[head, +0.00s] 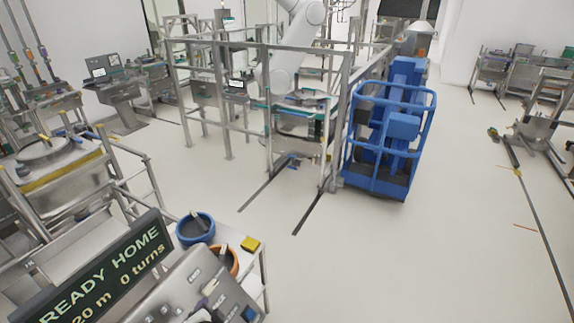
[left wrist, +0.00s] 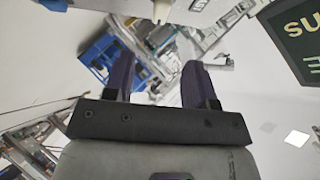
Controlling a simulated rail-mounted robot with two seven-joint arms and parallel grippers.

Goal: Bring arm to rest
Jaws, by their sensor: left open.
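My left gripper (left wrist: 157,65) shows in the left wrist view as two dark, upright fingers on a black crossbar. The fingers stand well apart, and nothing is held between them. I cannot make out its fingers clearly in the head view. My right gripper does not show in either view.
A blue caged lift (head: 352,166) stands beyond, beside railed frames. Open floor (head: 420,260) lies at the right.

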